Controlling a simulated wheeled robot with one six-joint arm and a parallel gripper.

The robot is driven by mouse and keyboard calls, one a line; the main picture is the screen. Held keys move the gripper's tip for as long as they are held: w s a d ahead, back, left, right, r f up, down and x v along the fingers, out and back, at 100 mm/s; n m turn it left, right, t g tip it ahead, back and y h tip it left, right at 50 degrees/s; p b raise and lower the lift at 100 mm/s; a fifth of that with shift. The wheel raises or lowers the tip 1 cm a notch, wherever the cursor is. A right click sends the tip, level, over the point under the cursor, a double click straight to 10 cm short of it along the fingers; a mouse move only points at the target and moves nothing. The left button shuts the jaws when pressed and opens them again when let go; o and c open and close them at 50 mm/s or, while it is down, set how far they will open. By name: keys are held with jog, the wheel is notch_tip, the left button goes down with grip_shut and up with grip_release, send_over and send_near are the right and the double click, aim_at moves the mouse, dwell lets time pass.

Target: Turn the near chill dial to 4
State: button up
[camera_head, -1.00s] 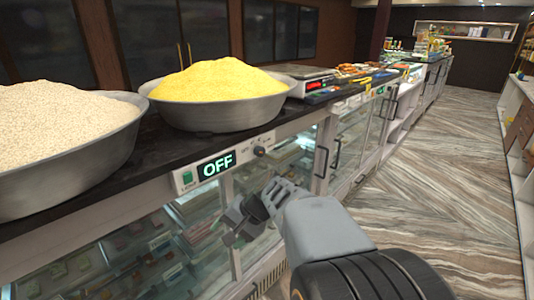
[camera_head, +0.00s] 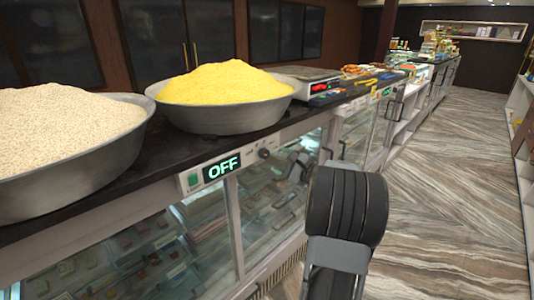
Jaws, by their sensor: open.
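The near chill dial (camera_head: 264,153) is a small dark knob on the pale control strip (camera_head: 243,160) along the front edge of the near counter. The display (camera_head: 222,168) to its left reads OFF in green letters. A green rocker switch (camera_head: 194,181) sits left of the display. My gripper (camera_head: 291,168) is open and empty, a little right of the dial and slightly below it, in front of the glass. It appears apart from the dial. The number the dial points to is too small to read, and the gripper's fingers are partly hidden by my wrist.
A bowl of yellow grains (camera_head: 225,88) and a bowl of pale grains (camera_head: 62,145) stand on the black countertop above the strip. A scale (camera_head: 305,78) stands behind. Glass display doors (camera_head: 150,245) lie below. The wood-patterned floor (camera_head: 450,200) at right is clear.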

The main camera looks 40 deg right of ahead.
aim_at(267, 155)
jog(key=p+x, duration=0.1)
jog(key=x, duration=0.6)
jog(key=shift+c, duration=0.2)
jog(key=c, duration=0.9)
